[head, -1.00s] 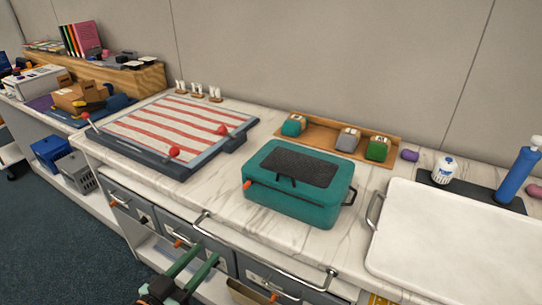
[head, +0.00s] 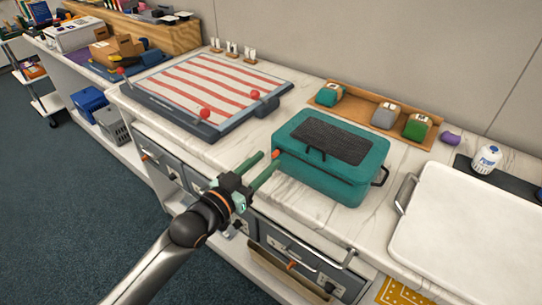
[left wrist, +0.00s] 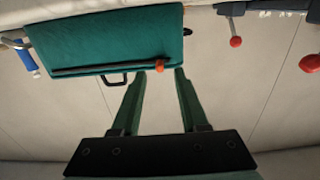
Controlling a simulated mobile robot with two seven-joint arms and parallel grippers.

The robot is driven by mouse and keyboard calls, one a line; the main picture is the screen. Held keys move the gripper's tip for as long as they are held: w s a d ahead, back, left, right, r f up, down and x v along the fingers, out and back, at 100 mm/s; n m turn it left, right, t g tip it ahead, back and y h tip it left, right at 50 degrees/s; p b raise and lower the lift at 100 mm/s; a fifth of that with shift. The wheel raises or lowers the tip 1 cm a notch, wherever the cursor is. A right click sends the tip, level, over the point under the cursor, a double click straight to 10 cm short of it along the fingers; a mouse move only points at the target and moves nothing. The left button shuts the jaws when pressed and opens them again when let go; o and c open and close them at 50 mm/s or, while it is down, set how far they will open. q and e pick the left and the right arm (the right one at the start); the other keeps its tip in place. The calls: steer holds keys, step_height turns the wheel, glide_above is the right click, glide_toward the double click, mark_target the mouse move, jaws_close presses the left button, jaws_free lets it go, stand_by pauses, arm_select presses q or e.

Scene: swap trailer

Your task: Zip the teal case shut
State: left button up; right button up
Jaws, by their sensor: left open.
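The teal case (head: 335,175) sits on the marble counter with a dark textured panel on its lid and black handles on its front and right side. An orange zipper pull (head: 277,153) sticks out at its left front corner. In the left wrist view the case (left wrist: 110,42) shows with a dark zipper line and the orange pull (left wrist: 159,66) near one end. My left gripper (head: 266,167) is open just left of the case, its green fingers pointing at the pull. In the wrist view the pull lies just beyond the fingertips, between their lines. My right gripper is not in view.
A striped board (head: 205,90) with red-knobbed levers lies left of the case. A wooden tray (head: 367,112) with several small bundles stands behind it. A white tray (head: 470,225) is at right. Drawer handles (head: 310,248) stick out below the counter edge.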

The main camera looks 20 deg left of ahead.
mark_target(272, 156)
arm_select(q)
steer(key=shift+x, duration=1.55)
jaws_close()
